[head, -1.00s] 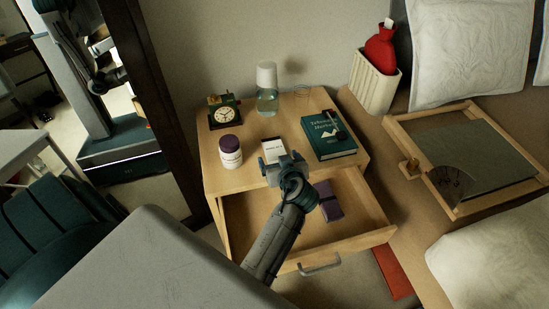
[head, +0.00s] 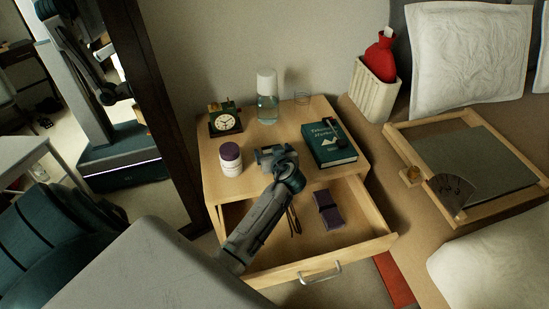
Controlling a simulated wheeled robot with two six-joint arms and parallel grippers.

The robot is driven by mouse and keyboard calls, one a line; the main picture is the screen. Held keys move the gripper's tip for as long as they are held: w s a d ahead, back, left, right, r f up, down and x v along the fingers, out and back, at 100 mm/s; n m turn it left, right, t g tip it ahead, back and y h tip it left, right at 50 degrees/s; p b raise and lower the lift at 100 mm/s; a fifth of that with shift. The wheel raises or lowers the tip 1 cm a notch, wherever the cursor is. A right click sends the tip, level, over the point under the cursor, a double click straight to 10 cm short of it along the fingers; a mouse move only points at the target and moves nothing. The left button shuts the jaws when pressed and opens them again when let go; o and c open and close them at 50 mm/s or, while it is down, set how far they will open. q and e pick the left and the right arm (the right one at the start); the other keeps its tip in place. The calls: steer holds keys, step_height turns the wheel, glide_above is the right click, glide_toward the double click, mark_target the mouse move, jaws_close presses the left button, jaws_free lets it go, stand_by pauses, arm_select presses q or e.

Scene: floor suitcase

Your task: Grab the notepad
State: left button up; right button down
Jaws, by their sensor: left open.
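The notepad, a small white pad on the nightstand top in the earlier head view, is now hidden behind my left gripper (head: 267,152). That gripper is open, with its fingers over the front middle of the nightstand top (head: 212,178), where the pad lay. I cannot tell whether the fingers touch the pad or are around it.
A white jar with a purple lid (head: 231,160), a clock (head: 225,122), a bottle (head: 267,100) and a green book (head: 330,146) stand close around the gripper. The open drawer (head: 366,235) below holds a purple case (head: 328,211). A bed tray (head: 470,165) lies at right.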

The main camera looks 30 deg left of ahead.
arm_select(q)
steer(key=c, duration=1.1)
